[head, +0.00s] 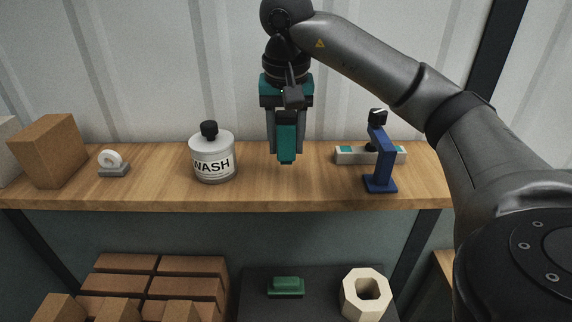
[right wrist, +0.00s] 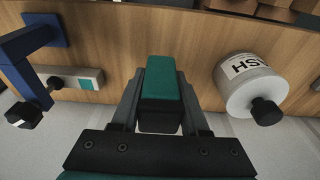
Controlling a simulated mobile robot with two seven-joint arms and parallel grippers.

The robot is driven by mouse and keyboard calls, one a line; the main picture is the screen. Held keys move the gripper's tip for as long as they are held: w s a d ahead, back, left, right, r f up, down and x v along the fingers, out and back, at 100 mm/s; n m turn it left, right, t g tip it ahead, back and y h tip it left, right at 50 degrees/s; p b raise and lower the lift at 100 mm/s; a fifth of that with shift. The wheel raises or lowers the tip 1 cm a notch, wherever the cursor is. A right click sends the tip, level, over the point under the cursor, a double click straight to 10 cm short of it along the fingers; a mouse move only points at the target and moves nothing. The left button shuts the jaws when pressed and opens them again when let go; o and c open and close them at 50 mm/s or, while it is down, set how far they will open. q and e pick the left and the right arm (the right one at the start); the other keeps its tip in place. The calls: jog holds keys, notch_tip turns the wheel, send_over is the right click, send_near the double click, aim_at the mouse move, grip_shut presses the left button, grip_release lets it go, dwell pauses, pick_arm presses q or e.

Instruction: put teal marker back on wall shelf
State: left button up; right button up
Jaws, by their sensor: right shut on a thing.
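The teal marker (head: 287,140) is a blocky piece, teal with a black end, held upright between the fingers of my right gripper (head: 286,150). It also shows in the right wrist view (right wrist: 160,85), with a finger on each side of it. My right gripper is shut on it, over the wooden wall shelf (head: 300,190). In the head view the marker is between the wash bottle and the blue stand; whether its lower end touches the shelf I cannot tell. My left gripper is not in view.
A white wash bottle (head: 212,156) stands left of the marker. A blue stand (head: 381,160) and a grey-and-teal bar (head: 352,155) are on the right. A tape dispenser (head: 113,164) and a brown box (head: 52,150) are farther left. Bricks (head: 190,265) lie below.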

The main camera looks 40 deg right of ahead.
aim_at(286, 159)
jog(key=shift+f, duration=2)
jog(key=shift+f, duration=0.15)
jog(key=o, duration=1.1)
jog(key=shift+o, duration=0.2)
